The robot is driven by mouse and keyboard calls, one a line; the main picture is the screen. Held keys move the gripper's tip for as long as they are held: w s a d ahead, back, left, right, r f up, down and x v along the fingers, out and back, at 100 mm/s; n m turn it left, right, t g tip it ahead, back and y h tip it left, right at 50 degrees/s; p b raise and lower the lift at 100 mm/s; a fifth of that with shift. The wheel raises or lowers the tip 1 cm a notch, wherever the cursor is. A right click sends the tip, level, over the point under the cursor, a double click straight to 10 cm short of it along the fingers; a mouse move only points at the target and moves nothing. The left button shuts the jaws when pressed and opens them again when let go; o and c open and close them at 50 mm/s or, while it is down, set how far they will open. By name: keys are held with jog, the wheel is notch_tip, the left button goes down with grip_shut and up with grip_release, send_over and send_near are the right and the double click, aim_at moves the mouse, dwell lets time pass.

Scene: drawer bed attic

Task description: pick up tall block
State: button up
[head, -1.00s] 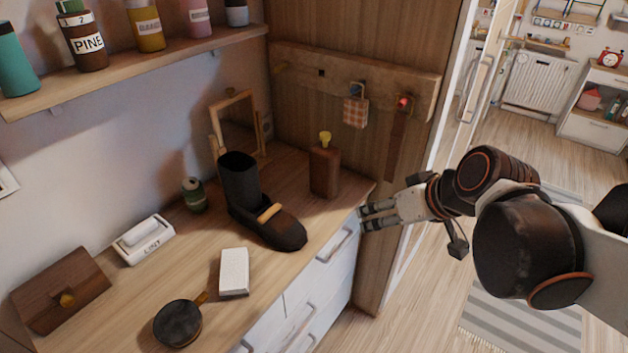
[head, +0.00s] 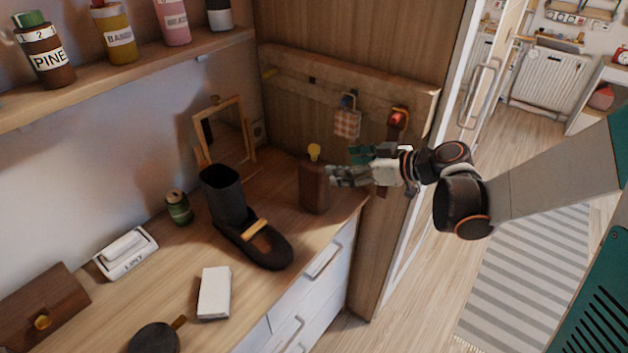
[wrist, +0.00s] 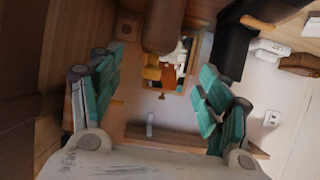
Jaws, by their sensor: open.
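The tall brown block (head: 314,188) with a yellow knob on top stands upright near the right end of the wooden counter. In the head view my gripper (head: 335,177) is at its right side, with the fingertips overlapping its edge; I cannot tell if they touch it. In the wrist view my gripper (wrist: 160,105) is open, with green-padded fingers spread wide. There the block (wrist: 163,25) shows at the top between the two finger lines, with its yellow knob pointing down the picture. Nothing is held.
A dark boot (head: 250,235) stands left of the block, with a framed mirror (head: 225,140) behind. A white block (head: 214,292), a lint box (head: 126,252) and a green can (head: 179,208) lie further left. A hook rail (head: 370,110) is on the wooden panel behind.

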aim_at(321, 163)
jog(key=b+x, duration=0.1)
jog(key=x, duration=0.5)
jog(key=shift+w+a+f, duration=0.15)
jog(key=shift+w+a, duration=0.1)
jog(key=shift+a, duration=0.05)
jog(key=b+x, duration=0.2)
jog(key=x, duration=0.3)
jog(key=shift+w+d+b, duration=0.1)
jog(key=shift+w+b, duration=0.15)
jog(key=shift+b, duration=0.1)
jog(key=c, duration=1.6)
jog(key=shift+c, duration=0.2)
